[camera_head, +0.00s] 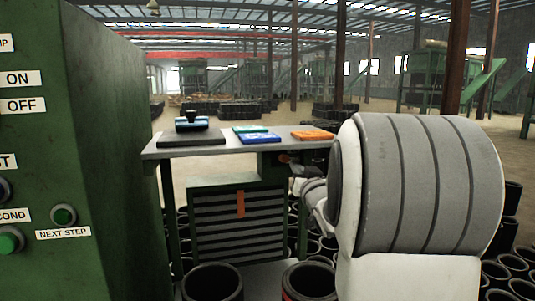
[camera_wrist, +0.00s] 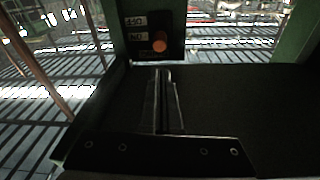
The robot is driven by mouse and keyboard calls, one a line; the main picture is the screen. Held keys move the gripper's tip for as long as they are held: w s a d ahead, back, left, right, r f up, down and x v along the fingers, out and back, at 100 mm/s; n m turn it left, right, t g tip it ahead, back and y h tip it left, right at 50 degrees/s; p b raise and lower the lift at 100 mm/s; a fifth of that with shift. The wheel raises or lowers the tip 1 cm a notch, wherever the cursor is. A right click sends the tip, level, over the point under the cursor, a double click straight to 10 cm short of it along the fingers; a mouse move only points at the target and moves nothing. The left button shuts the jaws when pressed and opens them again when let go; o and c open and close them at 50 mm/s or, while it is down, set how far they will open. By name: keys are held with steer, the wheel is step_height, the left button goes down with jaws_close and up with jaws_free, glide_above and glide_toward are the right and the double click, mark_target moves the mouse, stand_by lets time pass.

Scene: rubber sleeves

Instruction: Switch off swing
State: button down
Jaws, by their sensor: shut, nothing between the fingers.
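In the wrist view, a small dark switch panel (camera_wrist: 150,30) on a green post carries two pale labels, OFF and ON, which appear upside down. An orange knob (camera_wrist: 159,44) sits beside the labels. No label reading "swing" can be made out. My gripper (camera_wrist: 164,72) is shut and empty, its thin fingers pointing toward the panel just below the knob in the picture. I cannot tell whether they touch it. In the head view, my arm hides most of the gripper, and a small reddish spot shows under the table edge.
A green control cabinet (camera_head: 110,150) with ON, OFF and NEXT STEP labels stands at the left. A grey table (camera_head: 215,149) holds a dark plate, a blue-black stamp-like object and teal, blue and orange pads. Black rubber sleeves (camera_head: 212,282) stand below and around it.

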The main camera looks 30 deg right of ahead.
mark_target(282, 159)
steer(key=shift+d+r, duration=0.1)
steer(key=shift+d, duration=0.05)
steer(key=shift+w, duration=0.1)
steer(key=x, duration=0.9)
steer(key=shift+w+r+p, duration=0.15)
steer(key=shift+w+p, duration=0.2)
steer(key=shift+f+t+b, duration=0.25)
steer(key=shift+t+b, duration=0.05)
steer(key=shift+b, duration=0.3)
